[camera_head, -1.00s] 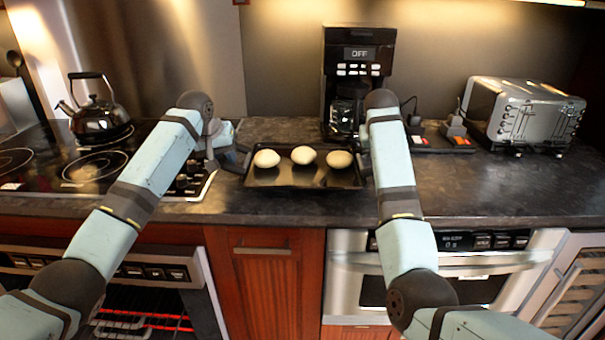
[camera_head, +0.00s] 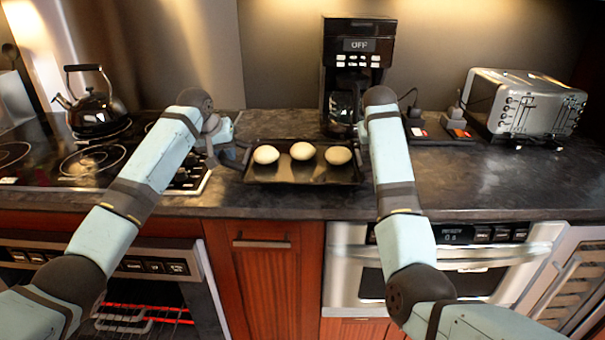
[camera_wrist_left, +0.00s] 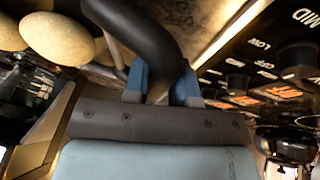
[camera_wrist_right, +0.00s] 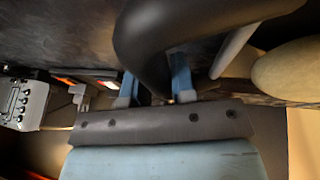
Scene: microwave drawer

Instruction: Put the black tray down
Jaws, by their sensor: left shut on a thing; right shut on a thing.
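The black tray (camera_head: 303,174) carries three pale round buns or rolls (camera_head: 306,152) in a row. It looks level, at the counter's front part between my two arms; whether it touches the counter cannot be told. My left gripper (camera_head: 232,152) is at the tray's left end. In the left wrist view its blue fingers (camera_wrist_left: 162,84) are shut on the black tray handle. My right gripper is hidden behind its arm in the head view. In the right wrist view its blue fingers (camera_wrist_right: 155,88) close on the other black handle.
The dark counter (camera_head: 450,185) is free at the right front. A coffee maker (camera_head: 355,75) stands behind the tray, a toaster (camera_head: 525,105) at the right. The stovetop (camera_head: 90,160) with a kettle (camera_head: 95,105) lies at the left. A microwave drawer (camera_head: 450,265) is below.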

